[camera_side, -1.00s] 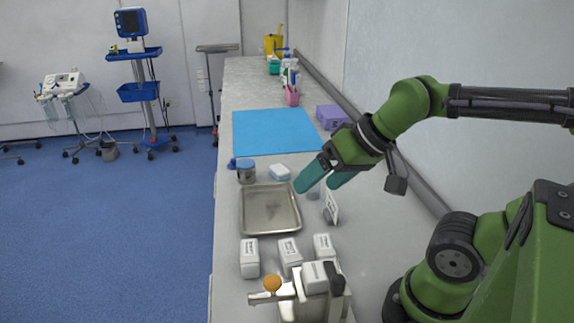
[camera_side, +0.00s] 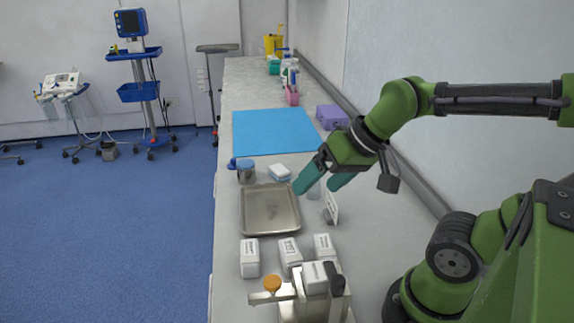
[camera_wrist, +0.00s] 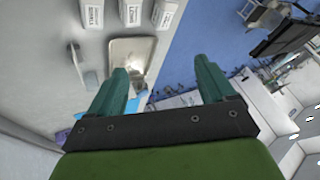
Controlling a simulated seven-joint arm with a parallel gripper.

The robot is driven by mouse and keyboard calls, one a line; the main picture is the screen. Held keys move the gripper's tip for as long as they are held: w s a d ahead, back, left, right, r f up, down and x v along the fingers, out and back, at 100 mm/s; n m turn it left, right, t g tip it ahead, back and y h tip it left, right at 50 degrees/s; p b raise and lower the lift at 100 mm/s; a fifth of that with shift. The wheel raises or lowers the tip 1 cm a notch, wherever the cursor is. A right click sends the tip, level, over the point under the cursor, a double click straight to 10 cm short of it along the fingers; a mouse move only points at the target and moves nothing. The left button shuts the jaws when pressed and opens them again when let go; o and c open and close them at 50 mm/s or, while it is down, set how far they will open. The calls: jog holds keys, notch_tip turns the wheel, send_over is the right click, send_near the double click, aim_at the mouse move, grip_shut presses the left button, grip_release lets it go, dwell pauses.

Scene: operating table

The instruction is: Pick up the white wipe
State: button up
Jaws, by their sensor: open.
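A small white block with a blue lower part (camera_side: 280,172), which seems to be the white wipe, lies on the counter just behind the metal tray and right of a blue-lidded jar (camera_side: 245,171). My gripper (camera_side: 318,188) is open, with its two teal fingers above the counter, to the right of the white block and apart from it. In the wrist view the open fingers (camera_wrist: 162,66) have nothing held between them. I cannot make out the white block in that view.
The metal tray (camera_side: 271,232) is empty. An upright white card (camera_side: 332,207) stands near my fingers. Several labelled white boxes (camera_side: 249,258) stand in front of the tray. A blue mat (camera_side: 273,131) lies behind, with a purple box (camera_side: 332,116) beside it.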

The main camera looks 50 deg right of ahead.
jog(key=w+d+f+m+g+h, duration=0.1)
jog(key=w+d+f+m+g, duration=0.1)
jog(key=w+d, duration=0.8)
jog(key=n+h, duration=0.2)
send_over(279, 169)
jog(key=s, duration=0.3)
jog(key=shift+g, duration=0.3)
jog(key=f, duration=1.4)
jog(key=shift+w+a+f, duration=0.15)
jog(key=shift+a+f, duration=0.05)
jog(key=shift+f, duration=0.05)
jog(key=shift+h, duration=0.3)
jog(key=x, duration=0.5)
jog(key=shift+w+a+f, duration=0.15)
jog(key=shift+w+f, duration=0.1)
jog(key=shift+f, duration=0.05)
